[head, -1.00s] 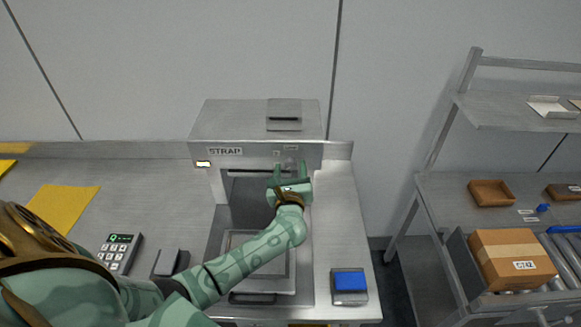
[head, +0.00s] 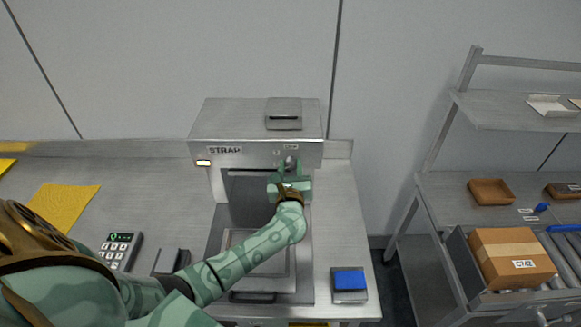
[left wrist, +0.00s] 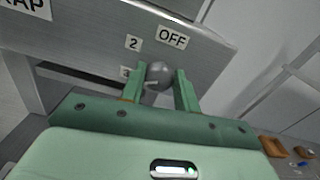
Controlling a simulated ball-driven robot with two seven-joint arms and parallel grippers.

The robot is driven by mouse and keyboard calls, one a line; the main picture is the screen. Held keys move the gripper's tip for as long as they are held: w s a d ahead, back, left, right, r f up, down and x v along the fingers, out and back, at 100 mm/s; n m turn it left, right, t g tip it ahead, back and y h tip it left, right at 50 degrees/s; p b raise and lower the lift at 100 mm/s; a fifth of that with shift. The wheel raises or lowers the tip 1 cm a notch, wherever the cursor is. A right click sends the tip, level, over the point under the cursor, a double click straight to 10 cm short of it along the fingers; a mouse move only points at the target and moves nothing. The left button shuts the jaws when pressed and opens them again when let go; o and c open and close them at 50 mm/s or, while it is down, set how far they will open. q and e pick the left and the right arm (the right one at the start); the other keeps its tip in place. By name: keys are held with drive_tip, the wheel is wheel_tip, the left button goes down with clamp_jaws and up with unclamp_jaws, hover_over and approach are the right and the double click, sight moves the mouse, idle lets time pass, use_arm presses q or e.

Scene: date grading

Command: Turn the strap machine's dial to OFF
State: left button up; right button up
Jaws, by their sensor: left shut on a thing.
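The strap machine (head: 240,120) is a grey metal box with a "STRAP" label, standing at the back of the bench. Its grey round dial (left wrist: 159,75) sits on the front face at the right, with "OFF", "2" and "3" labels around it in the left wrist view. My left gripper (head: 290,170) reaches up to the dial from the front. In the left wrist view its two green fingers (left wrist: 160,88) are on either side of the dial, shut on it. Part of the dial is hidden by the fingers. My right gripper is not in view.
A blue-topped block (head: 349,281) stands at the bench's front right. A keypad (head: 119,250) and a dark stand (head: 170,262) are at the left front. A rack at the right holds a cardboard box (head: 511,260) and small brown trays (head: 491,192).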

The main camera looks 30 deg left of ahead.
use_arm(q)
drive_tip(key=m+p, duration=0.1)
drive_tip(key=m, duration=0.5)
drive_tip(key=shift+d+m+p, duration=0.15)
drive_tip(key=shift+m+p, duration=0.25)
drive_tip(key=m+p, duration=0.1)
drive_tip(key=m, duration=0.2)
drive_tip(key=shift+w+d+m, duration=0.1)
drive_tip(key=shift+m, duration=0.2)
drive_tip(key=m+p, duration=0.1)
drive_tip(key=m, duration=0.2)
drive_tip(key=shift+f+m, duration=0.15)
drive_tip(key=shift+m, duration=0.15)
drive_tip(key=m+p, duration=0.1)
drive_tip(key=m, duration=0.3)
drive_tip(key=shift+f+m+p, duration=0.1)
drive_tip(key=shift+m+p, duration=0.2)
drive_tip(key=shift+p, duration=0.1)
drive_tip(key=shift+f+m+p, duration=0.15)
drive_tip(key=shift+m+p, duration=0.35)
drive_tip(key=shift+m, duration=1.7)
drive_tip(key=o, duration=1)
